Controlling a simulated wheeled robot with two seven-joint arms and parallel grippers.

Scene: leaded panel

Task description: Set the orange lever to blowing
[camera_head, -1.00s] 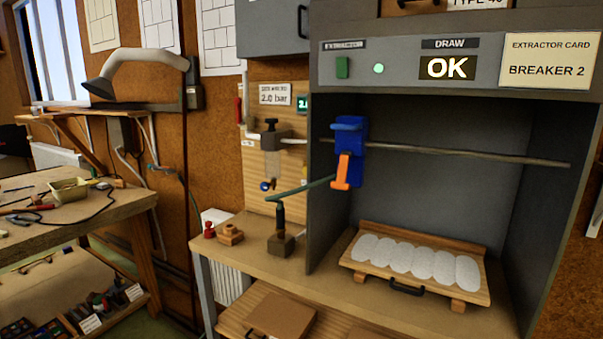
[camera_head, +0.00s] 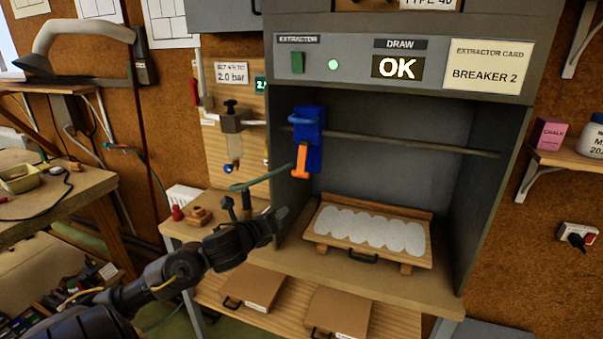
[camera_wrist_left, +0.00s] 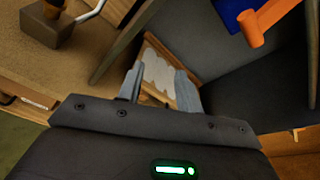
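The orange lever (camera_head: 301,160) hangs down from a blue valve body (camera_head: 308,128) on the rail at the left of the grey booth. The lever also shows at the upper right of the left wrist view (camera_wrist_left: 258,22), with part of the blue body above it. My left gripper (camera_head: 281,219) is below and a little left of the lever, near the booth's front left edge, and apart from it. In the left wrist view its two fingers (camera_wrist_left: 158,92) stand apart with nothing between them. My right gripper is in neither view.
A wooden tray with pale discs (camera_head: 425,259) sits on the booth floor. A green hose (camera_head: 262,180) runs left from the valve. The booth's left wall (camera_head: 288,215) is close to my gripper. The space above the tray is clear.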

